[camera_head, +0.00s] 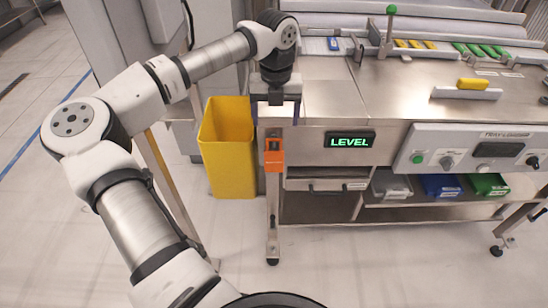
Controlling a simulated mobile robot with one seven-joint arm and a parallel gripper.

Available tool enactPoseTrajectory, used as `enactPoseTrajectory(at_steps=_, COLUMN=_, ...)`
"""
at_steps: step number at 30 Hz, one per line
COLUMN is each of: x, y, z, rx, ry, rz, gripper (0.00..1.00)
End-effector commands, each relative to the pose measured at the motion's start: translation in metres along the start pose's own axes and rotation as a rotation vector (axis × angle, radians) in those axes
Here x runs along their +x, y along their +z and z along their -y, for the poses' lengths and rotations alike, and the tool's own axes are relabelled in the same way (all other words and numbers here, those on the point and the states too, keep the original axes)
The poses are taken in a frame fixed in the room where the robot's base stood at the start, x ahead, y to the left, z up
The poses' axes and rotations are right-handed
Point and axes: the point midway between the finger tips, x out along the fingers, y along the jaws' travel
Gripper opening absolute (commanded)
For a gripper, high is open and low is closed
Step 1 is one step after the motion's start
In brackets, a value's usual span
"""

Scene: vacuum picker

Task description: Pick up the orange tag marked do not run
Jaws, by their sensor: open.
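An orange tag (273,158) hangs at the front left corner of the steel machine, against its leg, just below the worktop. A dark patch shows near its top, and any lettering is too small to read. My gripper (275,116) points down in front of the worktop's left corner, with its two dark fingers spread apart and nothing seen between them. In the picture it is above the tag and apart from it. The depth between the two is hard to tell.
The steel worktop (335,98) has a lit LEVEL sign (349,141) on its front. A yellow bin (228,150) stands on the floor left of the tag. A control panel (470,148) is at the right, above grey, blue and green bins. The floor in front is clear.

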Motion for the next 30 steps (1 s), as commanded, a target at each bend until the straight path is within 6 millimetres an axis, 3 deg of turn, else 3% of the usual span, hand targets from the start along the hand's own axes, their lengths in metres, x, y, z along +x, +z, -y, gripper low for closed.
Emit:
enactPoseTrajectory(at_steps=3, x=0.025, y=-0.001, z=0.001, rx=0.003, ry=-0.004, rz=-0.004, gripper=0.76)
enactPoseTrajectory(at_steps=9, x=0.055, y=-0.001, z=0.002, rx=0.004, ry=-0.005, rz=-0.002, gripper=0.76)
enactPoseTrajectory(at_steps=14, x=0.064, y=-0.001, z=0.002, rx=0.004, ry=-0.007, rz=-0.001, gripper=0.76)
enactPoseTrajectory(at_steps=24, x=0.108, y=0.000, z=-0.002, rx=0.006, ry=-0.008, rz=-0.002, gripper=0.76)
enactPoseTrajectory(at_steps=30, x=0.113, y=0.000, z=-0.003, rx=0.006, ry=-0.006, rz=0.001, gripper=0.76)
